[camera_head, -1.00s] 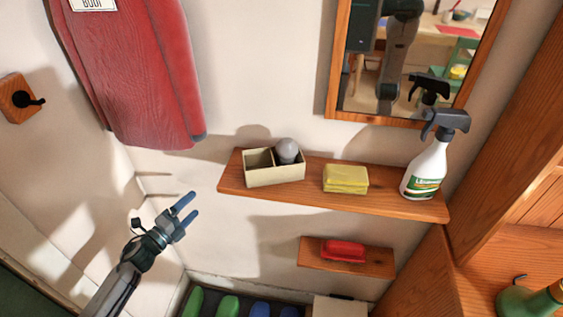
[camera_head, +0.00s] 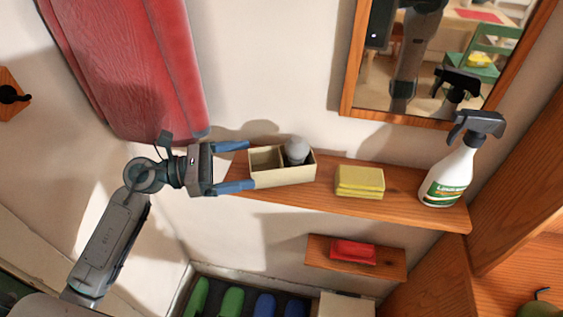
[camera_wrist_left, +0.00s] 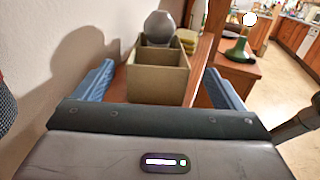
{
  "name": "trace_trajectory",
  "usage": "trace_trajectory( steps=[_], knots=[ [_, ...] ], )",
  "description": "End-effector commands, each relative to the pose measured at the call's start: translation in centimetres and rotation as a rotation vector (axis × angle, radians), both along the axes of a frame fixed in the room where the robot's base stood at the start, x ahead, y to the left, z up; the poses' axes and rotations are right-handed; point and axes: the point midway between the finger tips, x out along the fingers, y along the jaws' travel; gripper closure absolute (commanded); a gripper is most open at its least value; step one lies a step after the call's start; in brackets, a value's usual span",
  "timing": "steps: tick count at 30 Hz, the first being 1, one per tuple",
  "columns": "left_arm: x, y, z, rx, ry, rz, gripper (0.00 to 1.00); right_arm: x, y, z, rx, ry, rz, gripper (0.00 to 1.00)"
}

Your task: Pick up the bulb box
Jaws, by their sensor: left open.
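The bulb box (camera_head: 283,176) is a small cream box with compartments, upright at the left end of the upper wooden shelf. A grey bulb (camera_head: 297,150) stands in its right compartment; the left one looks empty. My left gripper (camera_head: 242,166) is open at the box's left end, its blue fingers pointing right toward it. In the left wrist view the box (camera_wrist_left: 157,82) is ahead, between the two open fingers (camera_wrist_left: 158,82), with the bulb (camera_wrist_left: 160,27) at its far end. I cannot tell whether the fingers touch the box. My right gripper is not in view.
On the same shelf (camera_head: 405,195) stand a yellow sponge stack (camera_head: 359,182) and a white spray bottle (camera_head: 455,172). A lower shelf (camera_head: 319,255) holds a red item (camera_head: 353,252). A red coat (camera_head: 135,75) hangs above my left arm. A mirror (camera_head: 420,60) is above the shelf.

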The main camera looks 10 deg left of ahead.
Motion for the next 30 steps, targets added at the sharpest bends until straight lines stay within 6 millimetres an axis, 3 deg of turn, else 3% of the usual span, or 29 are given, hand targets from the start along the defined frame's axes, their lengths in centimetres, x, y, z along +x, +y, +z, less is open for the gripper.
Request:
trace_trajectory(
  steps=[8, 22, 30],
  knots=[
    [0.6, -1.3, 0.1, -0.002, 0.001, 0.001, 0.09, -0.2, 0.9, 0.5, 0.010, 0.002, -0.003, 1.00],
    [2.3, -5.4, 0.3, -0.005, 0.002, 0.002, 0.09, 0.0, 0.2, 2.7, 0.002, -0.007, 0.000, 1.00],
    [2.6, -6.2, 0.0, -0.001, 0.002, 0.001, 0.09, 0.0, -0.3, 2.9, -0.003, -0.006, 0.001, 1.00]
  ],
)
